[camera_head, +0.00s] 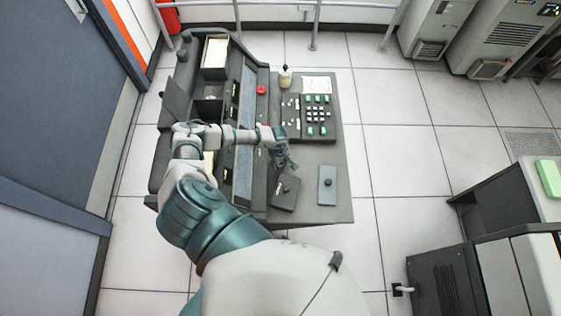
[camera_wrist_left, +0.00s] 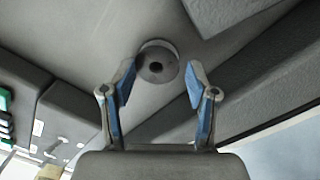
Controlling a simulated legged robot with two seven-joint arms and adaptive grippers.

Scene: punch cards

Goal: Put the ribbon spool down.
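The ribbon spool (camera_wrist_left: 156,62) is a small grey cylinder with a dark centre hole, seen end-on in the left wrist view against a grey surface. My left gripper (camera_wrist_left: 160,75) is open there, with its two blue-padded fingers spread to either side of the spool. Small gaps show between the spool and both fingers. In the head view my left gripper (camera_head: 286,162) is low over the grey machine desk (camera_head: 335,160), below the keypad. I cannot make out the spool in the head view; the gripper seems to hide it. My right gripper is not in view.
Beside the gripper are a dark plate with a knob (camera_head: 285,193) and a grey plate with a knob (camera_head: 327,185). A keypad with green keys (camera_head: 317,115), a small bottle (camera_head: 285,77) and a red button (camera_head: 262,89) are farther back. The desk's right strip is clear.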

